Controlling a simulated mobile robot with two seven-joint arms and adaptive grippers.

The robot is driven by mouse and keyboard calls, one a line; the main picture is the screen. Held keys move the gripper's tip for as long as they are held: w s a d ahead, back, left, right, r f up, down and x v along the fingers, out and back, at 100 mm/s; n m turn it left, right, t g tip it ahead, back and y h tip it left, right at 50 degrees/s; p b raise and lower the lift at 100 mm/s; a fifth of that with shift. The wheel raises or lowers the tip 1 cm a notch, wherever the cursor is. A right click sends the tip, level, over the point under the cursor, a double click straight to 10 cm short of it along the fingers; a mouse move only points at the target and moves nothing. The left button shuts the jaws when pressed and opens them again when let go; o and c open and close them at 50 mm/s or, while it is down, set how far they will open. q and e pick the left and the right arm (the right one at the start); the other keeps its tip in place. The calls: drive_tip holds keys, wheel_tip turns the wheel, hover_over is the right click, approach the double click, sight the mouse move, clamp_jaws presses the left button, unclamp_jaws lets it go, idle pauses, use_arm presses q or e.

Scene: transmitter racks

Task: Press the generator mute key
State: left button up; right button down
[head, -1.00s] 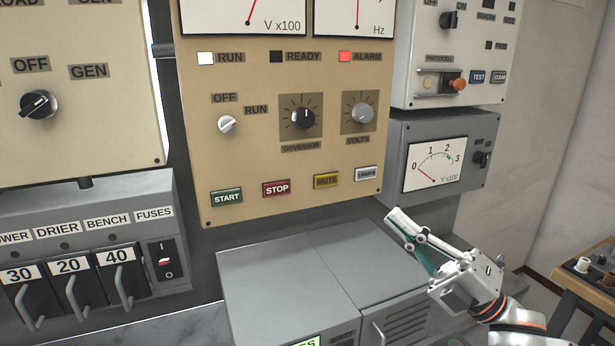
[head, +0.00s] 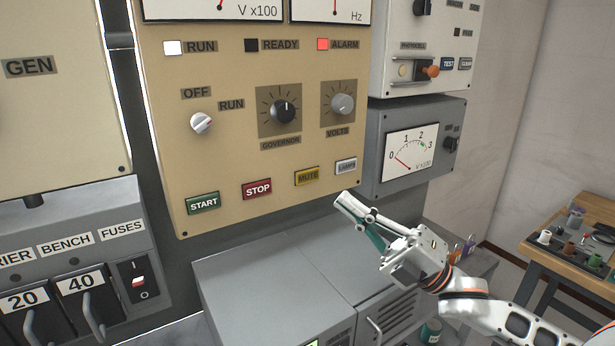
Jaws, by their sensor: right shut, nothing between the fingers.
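The yellow MUTE key (head: 307,176) is on the lower part of the beige generator panel (head: 225,160). It sits between the red STOP key (head: 257,189) and the pale LAMPS key (head: 346,166). The green START key (head: 203,202) is at the row's left end. The ALARM lamp (head: 323,44) is lit red. My right gripper (head: 343,203) is shut and empty. In the picture its tip is just below the LAMPS key, below and right of the MUTE key; its gap to the panel cannot be told. My left gripper is not in view.
Grey cabinets (head: 270,275) stand below the panel, under my right gripper. A grey meter box (head: 440,125) is right of the panel. A fuse box (head: 70,250) is at lower left. A wooden bench (head: 575,265) with small items stands at right.

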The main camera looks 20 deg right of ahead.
drive_tip(key=b, duration=0.2)
approach(303, 172)
drive_tip(key=w+a+r, duration=0.1)
drive_tip(key=a+r, duration=0.2)
drive_tip(key=shift+w+a+r, duration=0.2)
drive_tip(key=shift+w, duration=0.55)
drive_tip(key=shift+w, duration=0.1)
idle(0.8)
drive_tip(key=shift+w, duration=0.3)
drive_tip(key=shift+w+a, duration=0.1)
drive_tip(key=shift+w, duration=0.25)
idle(0.6)
drive_tip(key=shift+s, duration=0.8)
